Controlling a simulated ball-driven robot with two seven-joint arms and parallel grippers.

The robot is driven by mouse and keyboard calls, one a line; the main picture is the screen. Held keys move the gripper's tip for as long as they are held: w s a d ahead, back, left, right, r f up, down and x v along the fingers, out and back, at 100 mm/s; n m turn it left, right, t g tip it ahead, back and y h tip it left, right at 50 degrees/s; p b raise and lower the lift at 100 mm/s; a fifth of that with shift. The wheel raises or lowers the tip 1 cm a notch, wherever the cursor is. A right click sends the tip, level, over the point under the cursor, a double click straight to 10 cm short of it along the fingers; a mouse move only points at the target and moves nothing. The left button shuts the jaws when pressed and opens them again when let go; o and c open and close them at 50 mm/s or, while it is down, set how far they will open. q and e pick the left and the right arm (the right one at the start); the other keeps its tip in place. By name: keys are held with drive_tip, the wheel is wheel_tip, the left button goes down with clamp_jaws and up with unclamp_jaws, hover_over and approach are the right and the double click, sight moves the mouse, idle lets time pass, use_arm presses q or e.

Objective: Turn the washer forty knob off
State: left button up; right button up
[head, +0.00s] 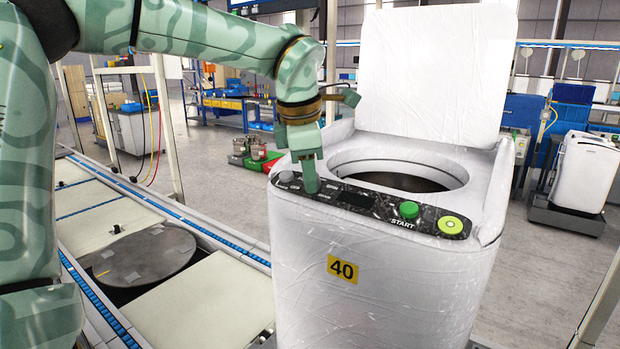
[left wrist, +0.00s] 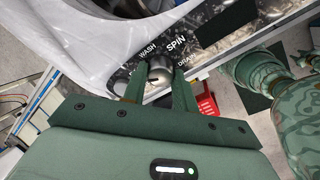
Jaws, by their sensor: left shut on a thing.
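The washer forty (head: 340,315) is a white, film-wrapped top-loader with its lid up and a yellow "40" label (head: 342,269). My left gripper (head: 311,186) reaches down to the left part of its dark control panel (head: 372,204). In the head view the gripper covers the held knob. My right gripper is not in view.
A separate grey knob (head: 286,177) sits left of the gripper. A green START button (head: 409,209) and a yellow-green button (head: 451,225) are at the panel's right. The raised lid (head: 430,75) stands behind the open drum. A conveyor (head: 200,310) runs along the left.

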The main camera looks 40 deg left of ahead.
use_arm(q)
drive_tip(key=n+b, duration=0.2)
drive_tip(key=n, duration=0.3)
drive_tip(key=shift+n, duration=0.3)
drive_tip(key=shift+n+h+b, duration=0.3)
drive_tip(key=shift+n+b, duration=0.3)
drive_tip(key=shift+n, duration=1.6)
drive_tip(key=o, duration=1)
drive_tip(key=p+v, duration=0.5)
drive_tip(key=v, duration=1.1)
drive_tip(key=shift+r, duration=0.2)
